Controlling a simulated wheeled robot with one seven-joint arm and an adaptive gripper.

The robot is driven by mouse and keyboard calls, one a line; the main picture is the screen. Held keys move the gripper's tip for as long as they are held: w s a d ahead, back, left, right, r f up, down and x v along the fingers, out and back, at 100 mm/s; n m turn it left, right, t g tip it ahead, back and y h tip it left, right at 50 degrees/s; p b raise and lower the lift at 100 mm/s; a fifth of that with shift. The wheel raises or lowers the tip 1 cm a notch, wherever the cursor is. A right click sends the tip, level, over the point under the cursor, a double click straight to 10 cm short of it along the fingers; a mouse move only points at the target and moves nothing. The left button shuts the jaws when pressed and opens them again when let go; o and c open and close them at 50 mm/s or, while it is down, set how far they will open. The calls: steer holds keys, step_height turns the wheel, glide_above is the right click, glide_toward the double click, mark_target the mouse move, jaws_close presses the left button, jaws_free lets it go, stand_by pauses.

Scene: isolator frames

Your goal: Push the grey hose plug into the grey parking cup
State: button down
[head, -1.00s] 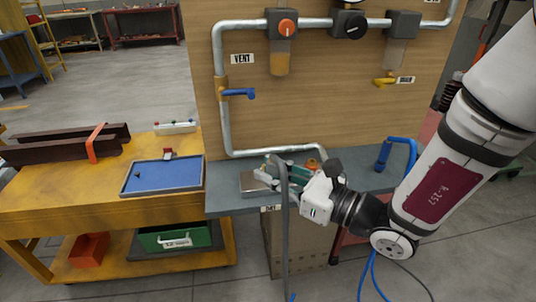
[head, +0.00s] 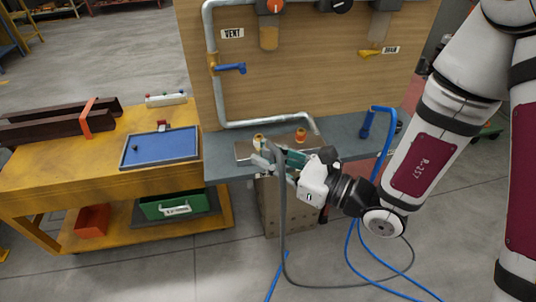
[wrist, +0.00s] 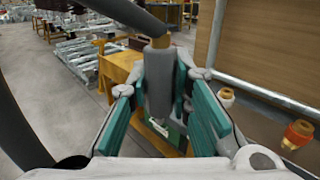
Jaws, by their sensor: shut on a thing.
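My gripper (head: 278,162) is shut on the grey hose plug. In the wrist view the plug is a grey cylinder (wrist: 158,82) between the teal finger pads, and the dark grey hose (wrist: 140,15) runs off its top end. In the head view the grey hose (head: 283,225) bends over the fingers and hangs to the floor. The gripper is in front of the metal block on the bench, apart from its two fittings. I cannot clearly make out the grey parking cup; a small dark round thing (head: 398,127) stands near the blue hose.
The metal block (head: 243,150) carries a yellowish fitting (head: 258,140) and an orange fitting (head: 301,135). A blue hose plug (head: 366,125) stands on the grey bench (head: 345,140). Pipes run on the wooden panel (head: 290,85) behind. A yellow table with a blue tray (head: 160,148) is at left.

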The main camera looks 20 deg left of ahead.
mark_target(269, 146)
steer(key=shift+r, duration=0.1)
steer(key=shift+r+p, duration=1.7)
steer(key=shift+r, duration=0.05)
steer(key=shift+w+f, duration=0.1)
